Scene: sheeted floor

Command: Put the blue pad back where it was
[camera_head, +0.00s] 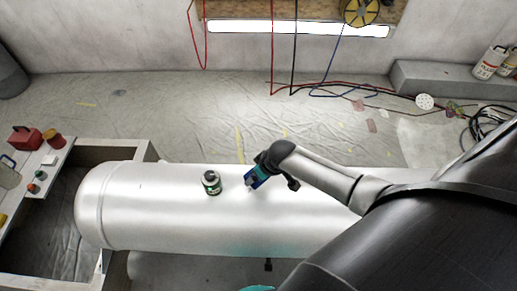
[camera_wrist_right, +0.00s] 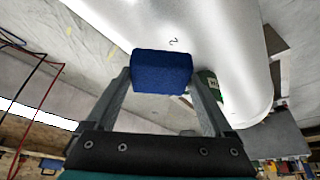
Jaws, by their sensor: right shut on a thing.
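The blue pad (camera_head: 254,182) is a small block held at the end of my right arm, over the large white cylinder (camera_head: 140,205). In the right wrist view the blue pad (camera_wrist_right: 162,72) sits between the fingers of my right gripper (camera_wrist_right: 160,84), which is shut on it. The white cylinder (camera_wrist_right: 225,40) shows beyond the pad; whether the pad touches it I cannot tell. My left gripper is in neither view.
A dark can with a green label (camera_head: 211,183) stands on the cylinder just left of the pad. A table (camera_head: 60,165) with a red box (camera_head: 25,138) and bottles is at the left. Cables (camera_head: 350,96) lie along the back wall.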

